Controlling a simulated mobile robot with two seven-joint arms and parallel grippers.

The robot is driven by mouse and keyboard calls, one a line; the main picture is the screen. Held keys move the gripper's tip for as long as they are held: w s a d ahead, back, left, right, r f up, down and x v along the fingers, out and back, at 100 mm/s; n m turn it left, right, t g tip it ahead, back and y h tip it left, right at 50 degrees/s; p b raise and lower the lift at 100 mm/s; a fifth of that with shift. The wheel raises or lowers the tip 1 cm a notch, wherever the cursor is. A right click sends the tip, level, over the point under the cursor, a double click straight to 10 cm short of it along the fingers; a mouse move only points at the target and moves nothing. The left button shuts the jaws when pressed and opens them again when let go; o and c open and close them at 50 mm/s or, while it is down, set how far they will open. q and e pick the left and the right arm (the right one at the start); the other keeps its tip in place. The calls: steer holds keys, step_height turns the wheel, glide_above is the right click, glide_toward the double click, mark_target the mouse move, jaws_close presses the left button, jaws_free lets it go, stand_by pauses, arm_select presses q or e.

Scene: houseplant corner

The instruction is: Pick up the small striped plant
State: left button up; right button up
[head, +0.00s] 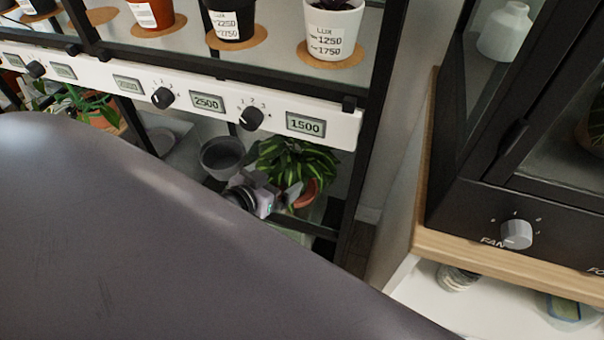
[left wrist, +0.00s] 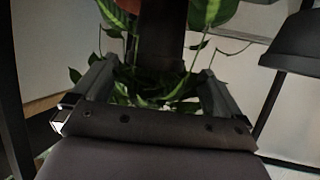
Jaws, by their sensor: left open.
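The small striped plant (head: 285,158), with dark green leaves marked in paler stripes, stands in a terracotta pot (head: 308,194) on the lower shelf, below the display reading 1500. My left gripper (head: 277,188) is in front of the pot, at its left side, and covers part of it. In the left wrist view, the gripper (left wrist: 158,70) has its two fingers wide apart. Striped leaves (left wrist: 208,14) and smaller green leaves show beyond and between the fingers. Nothing is clearly held, and whether a finger touches the pot cannot be told. My right gripper is not in view.
A grey bowl-like pot (head: 222,158) stands just left of the plant. A black shelf post (head: 376,100) rises at its right, and the white control panel (head: 190,98) runs above. A black cabinet (head: 520,205) stands further right. My own arm hides the lower left.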

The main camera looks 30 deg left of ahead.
mark_target(296, 168)
arm_select(q)
steer(key=shift+d+b+x, duration=0.2)
steer(key=shift+b+x, duration=0.55)
steer(key=shift+x, duration=2.35)
steer(key=shift+r, duration=0.1)
steer(key=c, duration=0.9)
